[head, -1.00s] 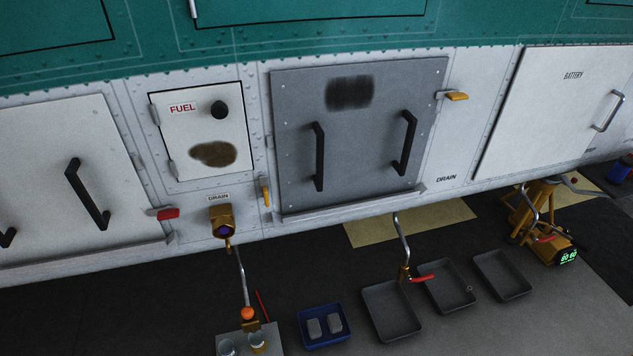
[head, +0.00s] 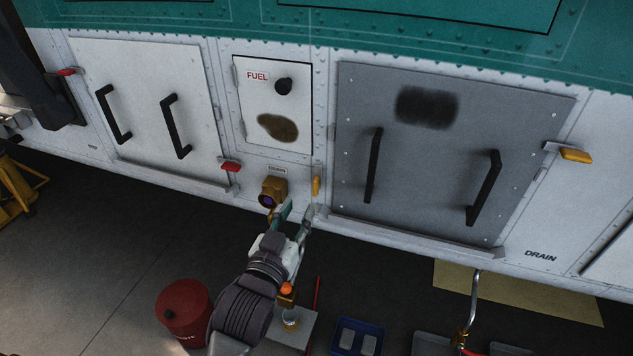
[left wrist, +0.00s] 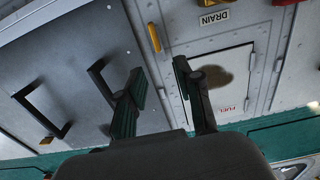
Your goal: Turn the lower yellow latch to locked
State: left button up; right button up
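The lower yellow latch (head: 316,186) is a small upright handle at the lower left edge of the grey panel (head: 440,220), right of the brass drain fitting (head: 272,190). It also shows in the left wrist view (left wrist: 154,38), where the picture is upside down. Another yellow latch (head: 575,155), lying roughly level, is at the grey panel's upper right edge. My left gripper (head: 295,214) is open and empty, just below the lower latch in the head view and apart from it; its green fingers (left wrist: 160,78) stand apart in the wrist view. My right gripper is not in view.
The fuel panel (head: 290,100) is above the fitting. A red latch (head: 231,166) is on the white panel to its left. Below are a red can (head: 182,308), a blue tray (head: 342,337) and a bent metal crank (head: 475,300). The grey panel has two black handles.

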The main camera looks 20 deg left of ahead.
aim_at(314, 183)
pick_arm(q)
jog(key=w, duration=0.9)
jog(key=shift+w+d+p, duration=0.2)
jog(key=shift+d+p, duration=0.1)
grip_shut()
